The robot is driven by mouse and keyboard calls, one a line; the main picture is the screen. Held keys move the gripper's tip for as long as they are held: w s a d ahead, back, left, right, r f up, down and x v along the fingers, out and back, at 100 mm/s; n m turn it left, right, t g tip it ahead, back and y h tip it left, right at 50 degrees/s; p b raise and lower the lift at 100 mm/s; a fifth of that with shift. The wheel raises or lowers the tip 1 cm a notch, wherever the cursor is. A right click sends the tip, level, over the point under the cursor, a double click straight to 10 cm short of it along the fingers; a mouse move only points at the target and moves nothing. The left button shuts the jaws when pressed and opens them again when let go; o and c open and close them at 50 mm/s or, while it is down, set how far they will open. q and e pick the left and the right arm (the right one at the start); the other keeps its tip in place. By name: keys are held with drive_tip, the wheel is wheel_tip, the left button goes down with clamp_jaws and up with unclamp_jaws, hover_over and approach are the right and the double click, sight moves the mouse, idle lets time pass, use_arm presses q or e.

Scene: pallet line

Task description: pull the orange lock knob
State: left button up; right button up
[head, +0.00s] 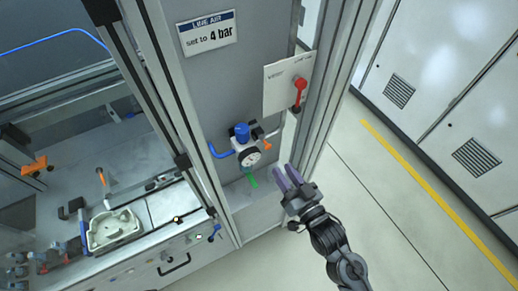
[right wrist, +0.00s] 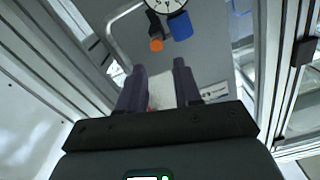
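The orange lock knob (head: 267,145) is a small orange piece on the right side of the regulator with a blue cap (head: 241,131) and a round white gauge (head: 249,156). In the right wrist view the orange knob (right wrist: 156,44) shows at the end of a black stem, beside the blue cap (right wrist: 180,25). My right gripper (head: 286,176) is below and to the right of the knob in the head view. Its two purple fingers (right wrist: 158,70) are apart with nothing between them, and the knob appears beyond their tips, not touched. My left gripper is not in view.
A red valve handle (head: 299,91) sits on a pale plate above the knob. A blue hose (head: 220,153) joins the regulator on the left, and a green piece (head: 251,180) hangs below. Upright frame posts (head: 330,80) stand at the right. A tray (head: 113,230) lies on the bench.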

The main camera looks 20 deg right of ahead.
sight(269, 148)
drive_tip(key=w, duration=0.3)
drive_tip(key=w+p, duration=0.1)
drive_tip(key=w, duration=0.2)
drive_tip(key=w+p, duration=0.1)
drive_tip(key=w, duration=0.2)
drive_tip(key=shift+w+a, duration=0.15)
drive_tip(key=shift+a, duration=0.25)
drive_tip(key=shift+w+a+p, duration=0.1)
drive_tip(key=shift+w+p, duration=0.2)
drive_tip(key=shift+w, duration=0.25)
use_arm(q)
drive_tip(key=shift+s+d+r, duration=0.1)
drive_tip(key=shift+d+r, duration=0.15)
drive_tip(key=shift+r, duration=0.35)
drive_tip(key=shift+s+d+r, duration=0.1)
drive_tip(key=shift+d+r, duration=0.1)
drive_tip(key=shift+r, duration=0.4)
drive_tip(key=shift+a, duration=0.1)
use_arm(e)
clamp_jaws()
